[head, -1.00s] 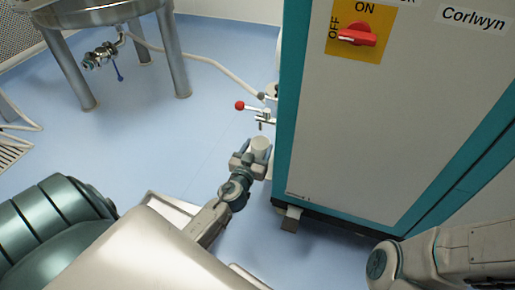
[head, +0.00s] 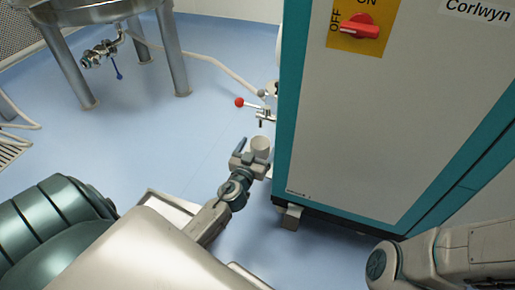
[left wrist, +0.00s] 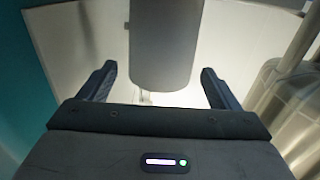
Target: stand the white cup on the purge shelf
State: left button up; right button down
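The white cup (head: 260,146) is upright beside the teal-edged cabinet, just below a small valve. My left gripper (head: 250,155) is at the cup. In the left wrist view the cup (left wrist: 165,45) looks grey and lies between and beyond the fingers of the left gripper (left wrist: 158,78), with a clear gap on both sides. The fingers are open. A pale surface (left wrist: 70,35) shows behind the cup; I cannot tell whether it is the purge shelf or whether the cup rests on it. My right gripper is out of view.
The cabinet (head: 390,130) with a red switch (head: 359,27) stands close on the right. A valve with a red-knobbed lever (head: 240,102) sticks out above the cup. A steel tank on legs (head: 95,12) stands at the back left. Blue floor (head: 170,125) is clear between.

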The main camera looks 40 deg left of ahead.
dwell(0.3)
pick_arm(q)
jog(key=b+v, duration=0.1)
jog(key=v, duration=0.9)
jog(key=shift+s+d, duration=0.2)
jog(key=shift+s, duration=0.15)
